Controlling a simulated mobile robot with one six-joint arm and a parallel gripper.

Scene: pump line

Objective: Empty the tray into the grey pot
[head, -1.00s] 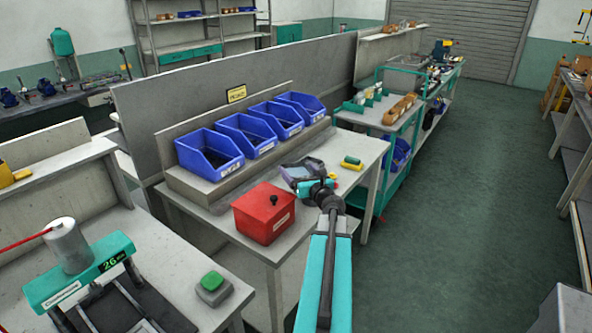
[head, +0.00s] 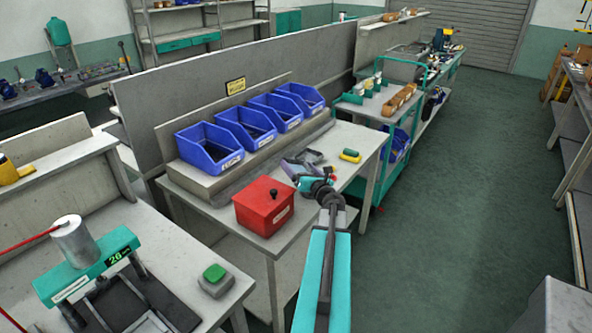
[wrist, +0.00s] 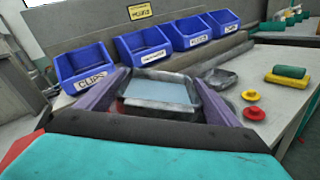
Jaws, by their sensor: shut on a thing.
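My gripper (wrist: 163,84) has two purple fingers closed on a small tray (wrist: 160,108) with a pale rim and a blue-grey floor. I see no loose pieces on the visible floor; its near part is hidden by my gripper. In the head view my gripper (head: 304,172) is over the workbench, behind the red box, and mostly hides the tray. A dark grey, shallow open vessel (wrist: 218,78), which looks like the grey pot, stands on the bench just beyond and right of the tray. It also shows in the head view (head: 309,156).
Several blue bins (head: 209,147) stand on a raised ledge behind. A red lidded box (head: 264,208) is near the bench's front. Two yellow-and-red round pieces (wrist: 252,112) and a green-and-yellow block (head: 350,155) lie to the right. A teal cart (head: 384,108) stands beyond.

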